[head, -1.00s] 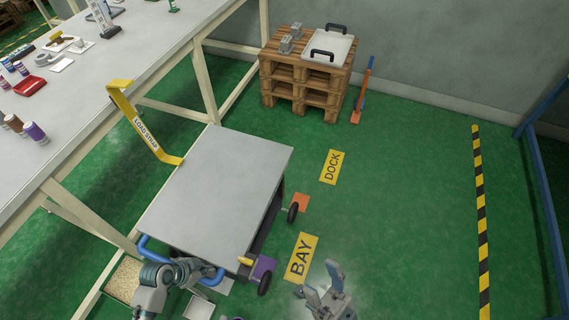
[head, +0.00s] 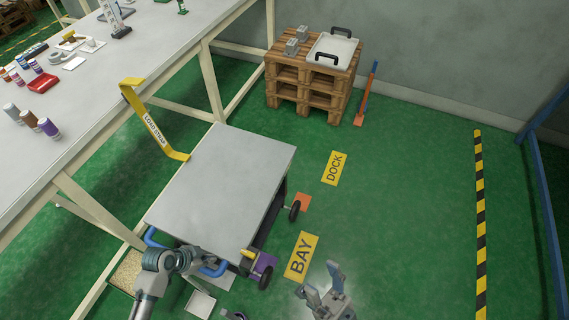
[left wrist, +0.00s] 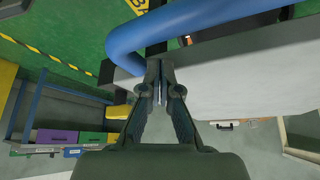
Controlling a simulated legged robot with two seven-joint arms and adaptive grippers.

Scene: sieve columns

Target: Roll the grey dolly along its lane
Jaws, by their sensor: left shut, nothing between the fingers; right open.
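The grey dolly (head: 225,185) stands on the green floor beside the workbench. Its blue handle (head: 214,269) is at the near end, and black wheels (head: 265,277) show on its right side. A small yellow part (head: 249,254) sits at its near right corner. My left gripper (head: 197,262) is at the handle, shut and empty. In the left wrist view its closed fingers (left wrist: 161,82) lie just beside the blue handle (left wrist: 190,25), with the grey deck (left wrist: 250,70) to the right; contact cannot be told. My right gripper (head: 324,288) is open and empty, right of the dolly.
Stacked pallets (head: 312,92) stand beyond. Floor to the right is clear.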

